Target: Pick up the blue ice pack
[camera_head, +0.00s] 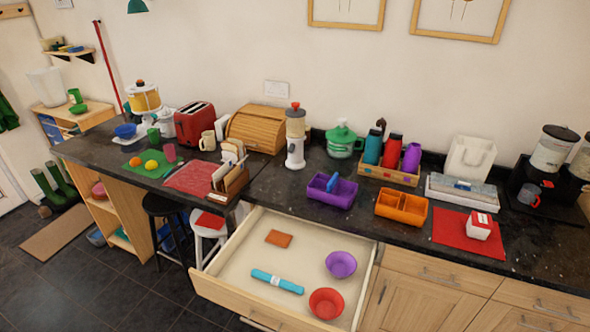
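A small blue slab (332,182) stands tilted in the purple divided bin (318,196) on the dark counter, behind the open drawer. It looks most like the blue ice pack, but it is too small to be sure. Its lower part is hidden in the bin. A light-blue long item with a pale band (277,281) lies in the open drawer (240,249). A small blue patch (462,185) also shows on the grey stack at the right. Neither of my grippers is in view.
The drawer also holds a purple bowl (341,264), a red bowl (326,303) and a brown flat item (278,238), and it juts out from the counter. An orange divided bin (401,206) stands right of the purple one. Stools (208,224) stand left of the drawer.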

